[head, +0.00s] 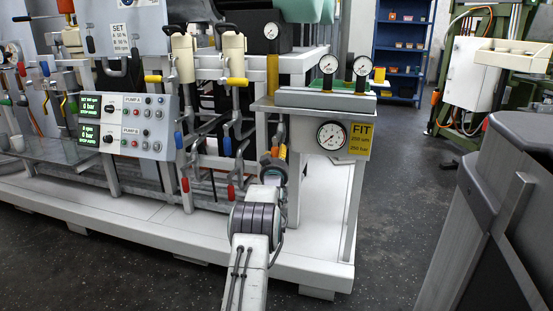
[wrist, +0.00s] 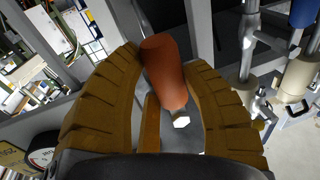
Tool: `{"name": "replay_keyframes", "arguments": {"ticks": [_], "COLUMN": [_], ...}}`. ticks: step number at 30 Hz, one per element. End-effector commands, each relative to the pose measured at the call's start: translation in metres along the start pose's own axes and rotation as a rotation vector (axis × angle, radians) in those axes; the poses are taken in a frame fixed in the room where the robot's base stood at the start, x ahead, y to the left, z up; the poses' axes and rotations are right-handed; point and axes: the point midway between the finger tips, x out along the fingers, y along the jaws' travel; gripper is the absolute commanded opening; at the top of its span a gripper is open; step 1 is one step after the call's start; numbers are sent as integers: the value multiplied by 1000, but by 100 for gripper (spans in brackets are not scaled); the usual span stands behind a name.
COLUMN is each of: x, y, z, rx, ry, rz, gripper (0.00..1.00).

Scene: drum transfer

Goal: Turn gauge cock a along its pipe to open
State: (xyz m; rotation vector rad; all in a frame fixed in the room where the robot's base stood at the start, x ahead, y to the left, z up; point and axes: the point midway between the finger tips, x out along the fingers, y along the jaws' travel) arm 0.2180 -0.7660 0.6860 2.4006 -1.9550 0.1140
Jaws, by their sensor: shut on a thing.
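In the wrist view my gripper (wrist: 165,62) has its two tan ribbed fingers on either side of a red-orange handle (wrist: 164,68), shut on it. The handle lies lengthwise between the fingers, with a pale metal end (wrist: 181,121) towards the palm. I take it for the handle of gauge cock a; no letter shows on it.
Red and blue valve handles hang to the left, one red handle (head: 231,192) close to my arm. A control panel (head: 125,124) is farther left. A white frame post (head: 353,212) stands at right; open floor (head: 400,210) lies beyond.

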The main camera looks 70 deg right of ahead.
Motion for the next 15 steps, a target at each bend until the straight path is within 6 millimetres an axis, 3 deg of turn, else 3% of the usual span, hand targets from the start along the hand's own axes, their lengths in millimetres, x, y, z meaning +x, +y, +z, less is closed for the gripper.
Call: {"name": "replay_keyframes", "arguments": {"ticks": [5,6,15], "x": [0,0,0], "y": [-1,-1,-1], "z": [-2,-2,-1], "rx": [7,6,3], "ry": [4,4,1], "rz": [-1,-1,-1], "gripper": [5,45,68]}}
